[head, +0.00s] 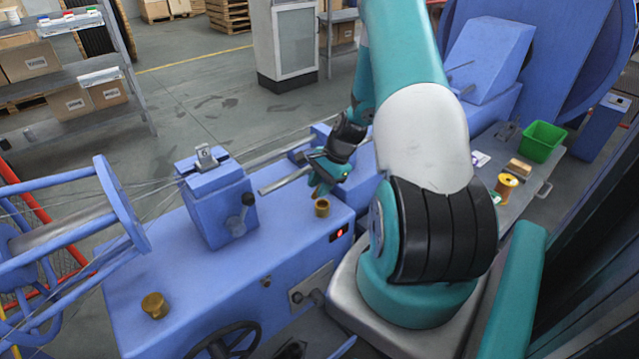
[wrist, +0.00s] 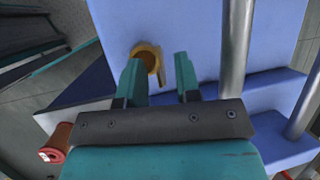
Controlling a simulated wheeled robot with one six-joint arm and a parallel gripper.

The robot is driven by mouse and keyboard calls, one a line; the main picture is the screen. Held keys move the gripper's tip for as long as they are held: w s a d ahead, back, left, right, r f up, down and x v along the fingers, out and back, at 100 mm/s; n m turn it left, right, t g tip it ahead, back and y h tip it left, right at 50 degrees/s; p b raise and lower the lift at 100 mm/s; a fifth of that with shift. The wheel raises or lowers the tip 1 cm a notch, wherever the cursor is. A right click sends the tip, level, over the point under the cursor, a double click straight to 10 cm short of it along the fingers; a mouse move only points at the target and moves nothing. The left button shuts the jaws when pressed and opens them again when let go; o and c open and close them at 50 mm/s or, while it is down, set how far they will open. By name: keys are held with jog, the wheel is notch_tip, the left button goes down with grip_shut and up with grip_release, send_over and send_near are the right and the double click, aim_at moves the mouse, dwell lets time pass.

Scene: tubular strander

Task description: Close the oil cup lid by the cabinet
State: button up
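A brass oil cup (head: 322,207) stands on the blue machine bed, near a small red-lit panel. The same kind of brass cup shows in the wrist view (wrist: 146,53), with a dark round opening. A tan flap (wrist: 170,94), which looks like its lid, stands off to the side of the opening. My gripper (head: 322,180) is just above and behind the near cup in the head view. In the wrist view its two teal fingers (wrist: 159,75) are apart with nothing held, the left one overlapping the cup's edge. I cannot tell whether they touch.
A second brass cup (head: 154,305) stands on the machine's left end. A grey-white cabinet (head: 286,45) stands at the back. A green bin (head: 541,141) sits on the right-hand table.

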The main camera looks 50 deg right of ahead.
jog(key=shift+f, duration=0.1)
grip_shut()
